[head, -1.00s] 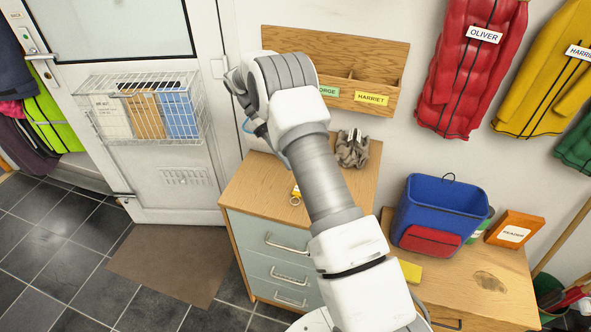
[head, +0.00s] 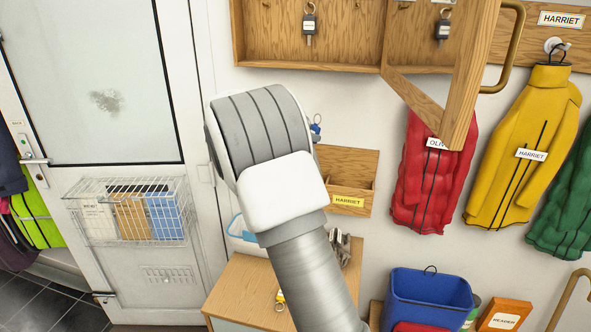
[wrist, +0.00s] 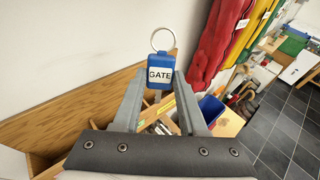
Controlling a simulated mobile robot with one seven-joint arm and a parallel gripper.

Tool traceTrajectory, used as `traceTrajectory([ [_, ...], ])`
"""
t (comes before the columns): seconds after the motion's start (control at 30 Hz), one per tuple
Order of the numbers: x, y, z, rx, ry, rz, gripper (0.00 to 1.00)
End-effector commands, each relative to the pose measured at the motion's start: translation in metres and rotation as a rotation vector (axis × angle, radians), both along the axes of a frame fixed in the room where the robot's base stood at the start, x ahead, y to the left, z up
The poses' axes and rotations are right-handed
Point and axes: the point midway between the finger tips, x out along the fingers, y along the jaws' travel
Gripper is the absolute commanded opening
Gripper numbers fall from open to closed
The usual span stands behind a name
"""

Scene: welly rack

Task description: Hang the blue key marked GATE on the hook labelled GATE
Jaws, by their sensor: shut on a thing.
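The blue key tag (wrist: 160,76) reads GATE in the wrist view, with a metal ring (wrist: 163,40) standing above it. My gripper (wrist: 158,88) is shut on the tag, one finger on each side. In the head view a small blue piece with a ring (head: 316,127) shows past my arm's right side; my fingers are hidden there. The open wooden key cabinet (head: 255,45) is at the top of the head view, above my arm.
The cabinet door (head: 468,70) stands open to the right, jutting outward. Below are a wooden letter rack (head: 355,165), a drawer unit (head: 235,290) with a yellow-tagged key (head: 280,297), and a blue bin (head: 430,297). Coats (head: 525,150) hang at right.

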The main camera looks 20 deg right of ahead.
Motion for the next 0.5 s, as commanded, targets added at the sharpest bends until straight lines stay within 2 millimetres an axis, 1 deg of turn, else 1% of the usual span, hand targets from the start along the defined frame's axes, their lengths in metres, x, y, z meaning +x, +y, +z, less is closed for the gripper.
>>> traceTrajectory([
  [0.03, 0.001, -0.006, 0.023, -0.013, -0.007, 0.043, 0.00],
  [0.17, 0.005, -0.021, 0.070, -0.047, -0.020, 0.156, 0.00],
  [0.2, 0.006, -0.025, 0.085, -0.058, -0.023, 0.190, 0.00],
  [0.27, 0.007, -0.031, 0.108, -0.074, -0.031, 0.238, 0.00],
  [0.3, 0.008, -0.034, 0.122, -0.083, -0.035, 0.268, 0.00],
  [0.47, 0.006, -0.048, 0.182, -0.122, -0.057, 0.383, 0.00],
  [0.5, 0.005, -0.051, 0.197, -0.130, -0.064, 0.409, 0.00],
])
